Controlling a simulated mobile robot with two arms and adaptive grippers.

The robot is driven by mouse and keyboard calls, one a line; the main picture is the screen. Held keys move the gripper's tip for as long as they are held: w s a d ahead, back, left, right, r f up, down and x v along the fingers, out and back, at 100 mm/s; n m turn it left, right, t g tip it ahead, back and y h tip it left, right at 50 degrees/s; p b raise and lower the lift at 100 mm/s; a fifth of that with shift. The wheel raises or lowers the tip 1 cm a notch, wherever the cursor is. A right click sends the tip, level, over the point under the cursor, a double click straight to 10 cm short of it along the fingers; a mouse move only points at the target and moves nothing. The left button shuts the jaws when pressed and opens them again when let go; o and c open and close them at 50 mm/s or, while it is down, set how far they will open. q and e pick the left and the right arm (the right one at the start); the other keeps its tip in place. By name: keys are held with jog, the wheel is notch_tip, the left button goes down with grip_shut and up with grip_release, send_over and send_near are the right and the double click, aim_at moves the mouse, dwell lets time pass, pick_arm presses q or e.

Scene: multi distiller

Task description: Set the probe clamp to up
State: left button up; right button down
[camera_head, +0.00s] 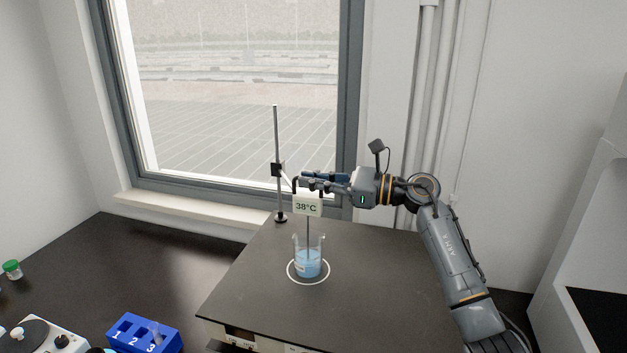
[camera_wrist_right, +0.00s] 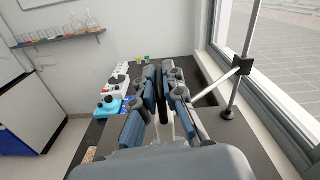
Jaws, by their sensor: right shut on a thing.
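The probe clamp (camera_head: 278,169) is a dark block on an upright metal rod (camera_head: 277,135), above the rod's base. A pale arm runs from it toward a probe with a white display (camera_head: 308,206) reading 38°C. The probe's thin stem reaches down into a beaker (camera_head: 309,262) of blue liquid. My right gripper (camera_head: 303,180) comes in from the right and is shut on the probe holder just above the display; its fingers hide the part held. The clamp (camera_wrist_right: 243,66) also shows in the right wrist view, right of my fingers (camera_wrist_right: 161,75). My left gripper is not in view.
The beaker stands in a white ring on a dark hotplate-like platform (camera_head: 240,290). A blue numbered rack (camera_head: 143,334) and a white device (camera_head: 35,338) are at the lower left. A window (camera_head: 240,90) is behind the rod. The dark bench at left is mostly clear.

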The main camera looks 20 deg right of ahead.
notch_tip(320, 180, up, 14)
jog(key=p, duration=0.2)
jog(key=shift+p, duration=0.4)
jog(key=shift+d, duration=0.1)
jog(key=c, duration=1.4)
grip_release()
jog(key=shift+c, duration=0.2)
jog(key=shift+f, duration=0.2)
jog(key=v, duration=1.2)
jog(key=shift+f, duration=0.1)
